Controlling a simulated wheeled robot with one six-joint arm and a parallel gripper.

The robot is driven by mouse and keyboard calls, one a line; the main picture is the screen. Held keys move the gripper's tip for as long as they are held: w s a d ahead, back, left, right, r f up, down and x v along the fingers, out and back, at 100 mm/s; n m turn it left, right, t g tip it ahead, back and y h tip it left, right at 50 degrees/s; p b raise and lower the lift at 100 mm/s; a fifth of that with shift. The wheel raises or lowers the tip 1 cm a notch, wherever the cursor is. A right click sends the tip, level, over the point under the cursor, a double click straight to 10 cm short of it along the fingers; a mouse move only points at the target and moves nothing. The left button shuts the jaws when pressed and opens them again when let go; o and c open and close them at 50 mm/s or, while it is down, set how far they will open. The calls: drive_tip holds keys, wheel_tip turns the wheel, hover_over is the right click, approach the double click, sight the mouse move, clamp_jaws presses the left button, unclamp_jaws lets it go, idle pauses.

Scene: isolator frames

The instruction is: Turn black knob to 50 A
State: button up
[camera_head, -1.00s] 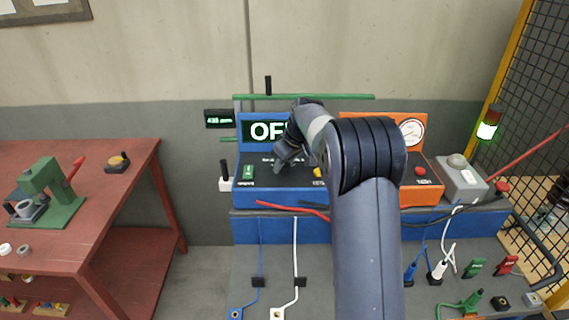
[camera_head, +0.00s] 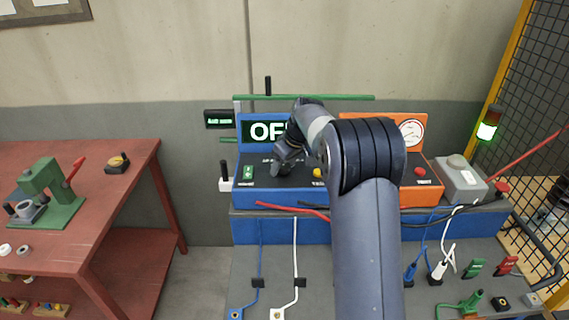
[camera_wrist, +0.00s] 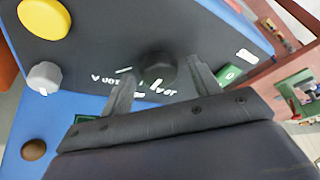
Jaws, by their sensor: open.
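The black knob (camera_wrist: 157,68) shows in the wrist view on the dark sloped panel of the blue unit (camera_head: 283,197). White tick marks and upside-down labels sit around it; its pointer setting cannot be made out. My gripper (camera_wrist: 163,68) is open, with one finger on each side of the knob; I cannot tell whether they touch it. In the head view my gripper (camera_head: 279,168) is over the blue unit's panel and hides the knob. The unit's display (camera_head: 262,131) shows "OF", the rest being covered by my arm.
A yellow button (camera_wrist: 45,17) and a grey knob (camera_wrist: 43,77) are beside the black knob. A green switch (camera_head: 249,173) is at the panel's left. An orange unit (camera_head: 420,190) stands to the right. Cables hang in front. A red table (camera_head: 115,210) is at left.

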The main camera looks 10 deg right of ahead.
drive_tip(key=b+v, duration=0.1)
drive_tip(key=v, duration=0.9)
drive_tip(key=shift+r, duration=0.4)
drive_tip(key=shift+s+f, duration=0.1)
drive_tip(key=p+x, duration=0.1)
drive_tip(key=x, duration=0.9)
drive_tip(key=shift+f, duration=0.35)
drive_tip(key=shift+m, duration=0.3)
